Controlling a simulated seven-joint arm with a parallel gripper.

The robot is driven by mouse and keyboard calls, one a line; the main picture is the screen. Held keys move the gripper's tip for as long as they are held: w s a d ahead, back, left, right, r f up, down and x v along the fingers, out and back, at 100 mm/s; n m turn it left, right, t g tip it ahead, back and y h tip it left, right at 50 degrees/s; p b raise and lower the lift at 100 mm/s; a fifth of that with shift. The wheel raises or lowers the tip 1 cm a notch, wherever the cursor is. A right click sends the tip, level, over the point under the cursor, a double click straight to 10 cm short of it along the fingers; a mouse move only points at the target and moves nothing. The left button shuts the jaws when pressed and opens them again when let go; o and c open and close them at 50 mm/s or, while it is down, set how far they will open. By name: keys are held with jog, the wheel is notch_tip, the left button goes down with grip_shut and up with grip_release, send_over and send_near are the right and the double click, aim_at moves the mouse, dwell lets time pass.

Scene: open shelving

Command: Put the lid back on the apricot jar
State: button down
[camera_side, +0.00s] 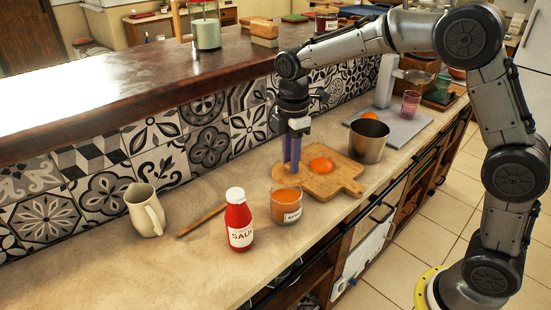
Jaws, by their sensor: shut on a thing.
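The apricot jar (286,208) is a clear glass with orange contents and a white label. It stands upright on the counter, to the right of a red sauce bottle. My gripper (291,172) points straight down with its purple fingers close together, just above and behind the jar as seen here. It is shut on what seems to be the lid, a tan wooden disc (287,184) at the fingertips near the jar's rim. The disc blends with the cutting board behind, so its outline and any contact with the jar are unclear.
The red sauce bottle (239,220) stands close left of the jar. A wooden cutting board (338,183) with an orange item (321,165) lies behind right. A metal pot (369,141), a wooden stick (201,221) and a cream pitcher (145,210) are also on the counter.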

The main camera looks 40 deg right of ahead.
aim_at(287, 176)
jog(key=shift+s+r, duration=0.35)
jog(key=shift+s, duration=0.4)
jog(key=shift+w+a+r+n, duration=0.2)
jog(key=shift+a+r, duration=0.25)
jog(key=shift+a, duration=0.05)
jog(key=shift+w+a+r+n, duration=0.15)
jog(key=shift+a+r+n, duration=0.05)
jog(key=shift+a+r, duration=0.3)
jog(key=shift+f, duration=3.2)
jog(key=shift+f, duration=0.15)
jog(key=shift+c, duration=0.6)
grip_release()
jog(key=shift+r, duration=3.5)
